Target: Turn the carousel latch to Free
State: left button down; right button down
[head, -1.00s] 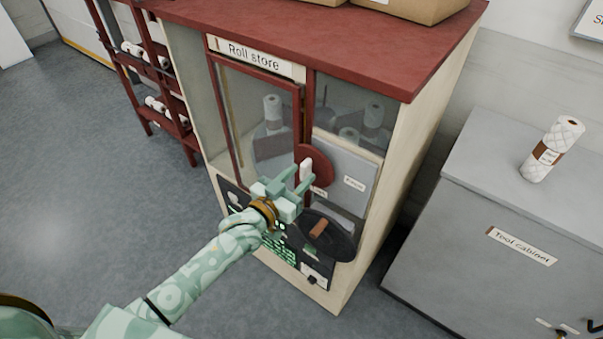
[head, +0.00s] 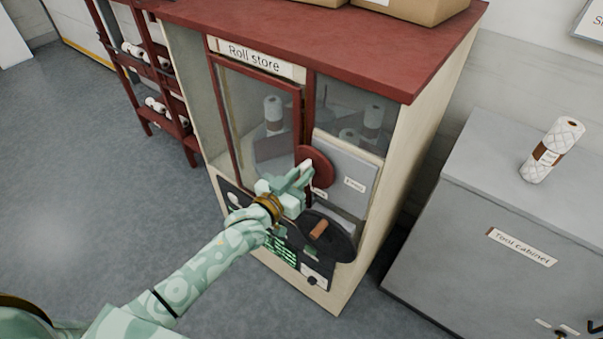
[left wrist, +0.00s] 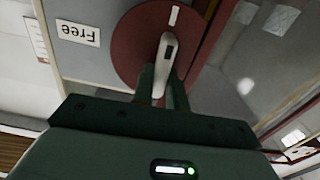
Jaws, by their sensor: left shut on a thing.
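The carousel latch is a red disc (head: 320,169) with a white lever, on the front of the Roll store cabinet. In the left wrist view the disc (left wrist: 138,45) carries a white mark near its edge, and the white lever (left wrist: 163,62) stands between my fingers. A "Free" label (left wrist: 78,33) shows beside the disc. My left gripper (head: 303,175) is shut on the lever; it also shows in the left wrist view (left wrist: 162,82). In the head view the gripper hides most of the lever. My right gripper is not in view.
A dark round plate with a brown handle (head: 318,230) sits just below the latch. Rolls (head: 273,110) stand behind the cabinet's glass. A grey tool cabinet (head: 470,240) with a wrapped roll (head: 552,150) on top is at the right. Floor is clear at left.

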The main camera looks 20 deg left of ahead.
pick_arm(q)
jog(key=n+p, duration=0.2)
jog(key=n, duration=0.1)
jog(key=shift+w+a+n, duration=0.1)
jog(key=shift+a+n, duration=0.05)
jog(key=shift+n, duration=0.15)
jog(key=n, duration=0.9)
jog(key=f+n, duration=0.1)
jog(key=n, duration=0.3)
jog(key=shift+w+a+f+n, duration=0.1)
jog(key=shift+a+n, duration=0.25)
jog(key=shift+n, duration=0.05)
jog(key=c, duration=1.4)
grip_release()
jog(key=v, duration=1.6)
